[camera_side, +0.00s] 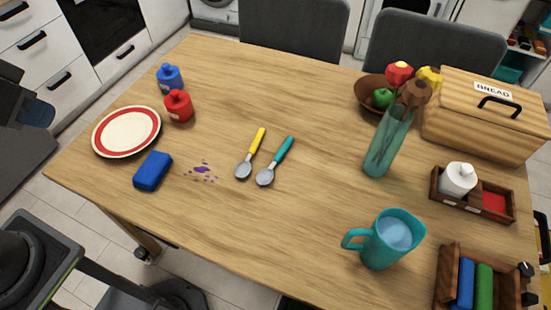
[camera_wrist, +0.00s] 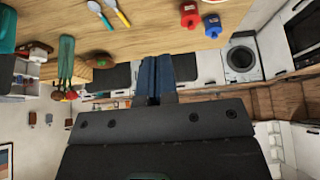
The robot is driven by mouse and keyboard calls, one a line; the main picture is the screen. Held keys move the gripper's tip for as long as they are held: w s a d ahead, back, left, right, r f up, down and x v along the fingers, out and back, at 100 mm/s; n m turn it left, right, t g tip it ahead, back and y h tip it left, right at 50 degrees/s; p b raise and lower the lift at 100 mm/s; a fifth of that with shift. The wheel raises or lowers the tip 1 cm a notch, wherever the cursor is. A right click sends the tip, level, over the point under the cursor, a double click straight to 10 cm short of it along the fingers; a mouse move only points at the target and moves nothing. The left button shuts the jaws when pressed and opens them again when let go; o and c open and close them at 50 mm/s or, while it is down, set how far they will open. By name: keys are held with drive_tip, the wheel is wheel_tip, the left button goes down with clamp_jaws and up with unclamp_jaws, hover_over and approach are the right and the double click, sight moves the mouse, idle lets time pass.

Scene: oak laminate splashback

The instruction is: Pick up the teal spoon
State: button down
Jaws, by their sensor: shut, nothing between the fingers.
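The teal spoon (camera_side: 275,162) lies flat near the middle of the wooden table (camera_side: 240,245), its metal bowl toward the front and its teal handle pointing back and right. It also shows at the top of the wrist view (camera_wrist: 104,19). A spoon with a yellow handle (camera_side: 251,153) lies close on its left. My gripper (camera_side: 40,114) is at the far left of the side view, off the table and well away from the spoons. In the wrist view its blue fingers (camera_wrist: 164,58) are together and empty.
Left on the table are a plate (camera_side: 126,110), blue sponge (camera_side: 152,171), purple spill (camera_side: 202,169), and red (camera_side: 179,107) and blue (camera_side: 169,77) bottles. Right are a teal vase (camera_side: 387,145), pitcher (camera_side: 385,240), fruit bowl (camera_side: 367,92), bread box (camera_side: 490,130), and wooden caddies (camera_side: 474,205). Chairs stand behind.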

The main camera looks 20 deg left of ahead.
drive_tip(key=c, duration=1.8)
unclamp_jaws()
drive_tip(key=o, duration=0.9)
drive_tip(key=m+g, duration=0.1)
drive_tip(key=g, duration=0.5)
hover_over(275, 160)
wheel_tip(275, 160, down, 20)
drive_tip(key=f, duration=0.8)
drive_tip(key=shift+s+d, duration=0.1)
drive_tip(key=shift+s, duration=0.15)
drive_tip(key=shift+w+f, duration=0.15)
drive_tip(key=shift+f, duration=1.25)
drive_tip(key=shift+w+f, duration=0.1)
drive_tip(key=shift+f, duration=1.3)
